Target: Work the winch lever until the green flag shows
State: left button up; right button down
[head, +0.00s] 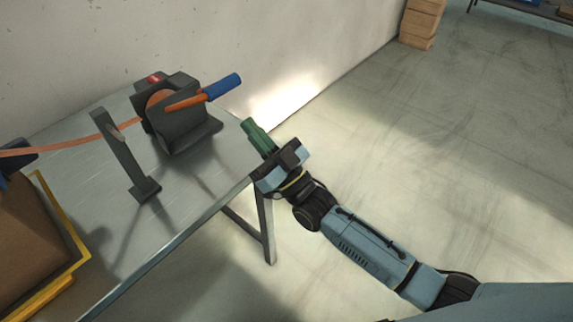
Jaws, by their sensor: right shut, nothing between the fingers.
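The winch (182,128) is a dark block on the far end of the grey table. Its lever has an orange arm (185,103) and a blue grip (222,87) that points up and right, past the table edge. A small red piece (155,77) shows on top of the winch; I see no green flag. An orange strap (75,143) runs left from the winch past a dark upright post. My right gripper (250,127), with green fingers, is shut and empty. It is right of the winch, below the blue grip and apart from it. My left gripper is out of view.
The table (190,195) has bare top in front of the winch. The dark post (125,155) stands left of it. A brown box (35,245) with yellow edging sits at the lower left. A pale wall is behind; open floor (430,150) lies to the right.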

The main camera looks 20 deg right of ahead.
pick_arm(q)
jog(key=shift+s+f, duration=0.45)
pick_arm(e)
jog(key=v, duration=1)
jog(key=shift+w+a, duration=0.1)
jog(key=shift+w, duration=0.05)
dwell(0.5)
pick_arm(q)
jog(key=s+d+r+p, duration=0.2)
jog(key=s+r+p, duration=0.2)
jog(key=p, duration=0.5)
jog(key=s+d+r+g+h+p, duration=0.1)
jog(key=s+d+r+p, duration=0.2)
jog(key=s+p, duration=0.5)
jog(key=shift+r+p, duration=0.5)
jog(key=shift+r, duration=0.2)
pick_arm(e)
jog(key=w+a+r+g+h, duration=0.2)
jog(key=w+r+g+h, duration=0.1)
jog(key=r, duration=1.4)
jog(key=shift+w+r+g, duration=0.2)
jog(key=shift+r+g, duration=0.2)
jog(key=shift+g, duration=0.4)
jog(key=shift+w+a, duration=0.1)
jog(key=shift+a, duration=0.1)
